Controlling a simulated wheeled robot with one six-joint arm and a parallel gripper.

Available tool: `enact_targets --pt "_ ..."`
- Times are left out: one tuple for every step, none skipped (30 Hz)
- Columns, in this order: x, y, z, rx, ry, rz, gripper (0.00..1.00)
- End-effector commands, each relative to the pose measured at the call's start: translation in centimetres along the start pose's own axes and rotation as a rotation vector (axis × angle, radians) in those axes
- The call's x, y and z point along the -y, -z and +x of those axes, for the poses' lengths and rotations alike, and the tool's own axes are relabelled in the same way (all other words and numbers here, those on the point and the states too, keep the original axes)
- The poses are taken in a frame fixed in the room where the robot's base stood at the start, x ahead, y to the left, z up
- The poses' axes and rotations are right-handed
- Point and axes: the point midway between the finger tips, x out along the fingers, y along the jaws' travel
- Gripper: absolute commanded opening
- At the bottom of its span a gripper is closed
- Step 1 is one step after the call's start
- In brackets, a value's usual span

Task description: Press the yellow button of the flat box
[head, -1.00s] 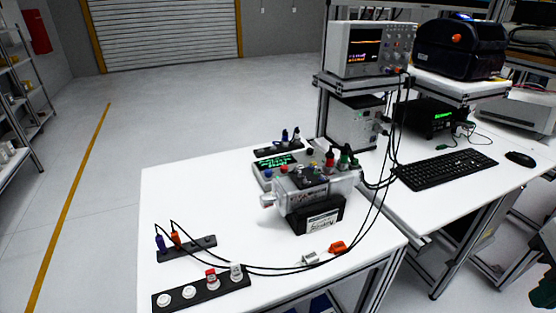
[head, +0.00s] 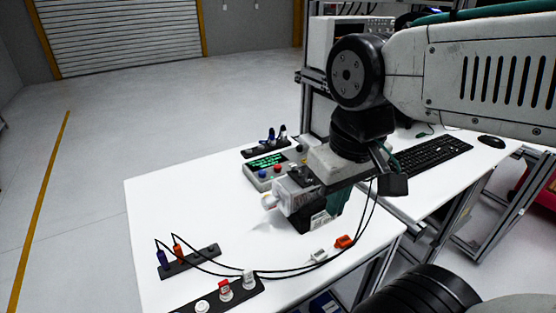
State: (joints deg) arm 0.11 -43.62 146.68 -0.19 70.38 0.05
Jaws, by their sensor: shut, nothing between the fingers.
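The flat box (head: 257,181) is grey with a lit green display and stands at the back of the white table. A blue and a red button show on its front part. I cannot make out a yellow button; my arm and the motor device hide the box's right side. My gripper (head: 337,203) hangs over the motor device, right of and nearer than the box. It is shut and empty, its fingers only partly visible. I cannot tell whether it touches the device.
The motor device (head: 294,196) stands in front of the box. Black cables (head: 373,213) loop around it to the front strip. A strip with plugs (head: 252,153) lies behind the box. The table's left part (head: 170,205) is clear.

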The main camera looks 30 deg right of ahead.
Motion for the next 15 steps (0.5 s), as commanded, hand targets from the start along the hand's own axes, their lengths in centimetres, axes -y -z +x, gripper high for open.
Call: enact_targets --pt "0.0 0.0 0.0 0.000 0.000 0.000 0.00" --pt "0.0 0.0 0.0 0.000 0.000 0.000 0.00" --pt "0.0 0.0 0.0 0.000 0.000 0.000 0.00" --pt "0.0 0.0 0.0 0.000 0.000 0.000 0.00" --pt "0.0 0.0 0.0 0.000 0.000 0.000 0.00" --pt "0.0 0.0 0.0 0.000 0.000 0.000 0.00" --pt "0.0 0.0 0.0 0.000 0.000 0.000 0.00" --pt "0.0 0.0 0.0 0.000 0.000 0.000 0.00" --pt "-0.1 0.1 0.0 0.000 -0.004 -0.003 0.00" --pt "-0.2 0.3 0.0 -0.001 -0.010 -0.007 0.00" --pt "-0.5 0.6 0.0 -0.002 -0.020 -0.015 0.00" --pt "-1.0 1.2 0.1 -0.003 -0.042 -0.030 0.00" --pt "-1.4 1.8 0.1 -0.003 -0.064 -0.046 0.00" --pt "-1.9 2.5 0.2 -0.005 -0.090 -0.067 0.00" --pt "-2.9 3.8 0.2 -0.007 -0.134 -0.104 0.00"
